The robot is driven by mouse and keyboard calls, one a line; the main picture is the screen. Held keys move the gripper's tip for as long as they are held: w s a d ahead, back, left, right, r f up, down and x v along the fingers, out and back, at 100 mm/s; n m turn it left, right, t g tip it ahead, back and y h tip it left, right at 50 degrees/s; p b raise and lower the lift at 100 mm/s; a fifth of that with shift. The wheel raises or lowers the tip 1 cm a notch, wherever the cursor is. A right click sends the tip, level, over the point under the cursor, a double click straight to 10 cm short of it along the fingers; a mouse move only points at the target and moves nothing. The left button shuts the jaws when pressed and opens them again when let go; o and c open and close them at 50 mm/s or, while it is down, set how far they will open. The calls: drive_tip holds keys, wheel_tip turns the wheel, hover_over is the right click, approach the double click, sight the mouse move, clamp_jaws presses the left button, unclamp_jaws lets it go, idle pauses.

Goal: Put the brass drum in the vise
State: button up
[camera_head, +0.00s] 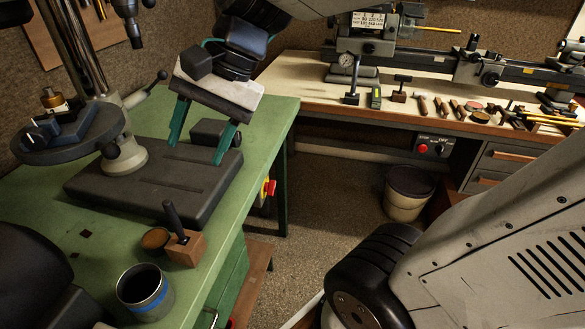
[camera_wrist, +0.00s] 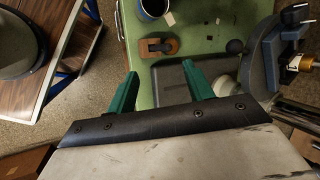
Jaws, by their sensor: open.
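A small brass piece (camera_head: 51,97), likely the brass drum, shows at the back of the drill press's round table at the left. In the wrist view the brass piece (camera_wrist: 301,62) is at the right edge. The blue-grey vise (camera_head: 70,125) sits on that round table in front of it; it also shows in the wrist view (camera_wrist: 268,58). I cannot tell whether the brass piece touches the vise. My gripper (camera_head: 195,150) hangs over the dark drill press base, right of the column. In the wrist view its green fingers (camera_wrist: 159,72) are apart, with nothing between them.
The drill press column (camera_head: 80,45) stands between my gripper and the wall. A wooden block with a dark handle (camera_head: 185,248) and a blue-banded cup (camera_head: 145,292) stand on the green bench (camera_head: 75,215). A lathe bench with tools is at the back right. A bucket (camera_head: 408,193) stands on the floor.

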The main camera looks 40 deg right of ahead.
drive_tip(key=s+d+f+n+h, duration=0.5)
drive_tip(key=s+d+n, duration=0.3)
drive_tip(key=s+d, duration=0.1)
drive_tip(key=shift+s+d+f+n+g+h, duration=0.15)
drive_tip(key=shift+s+f+n+g+h, duration=0.2)
drive_tip(key=shift+s, duration=0.25)
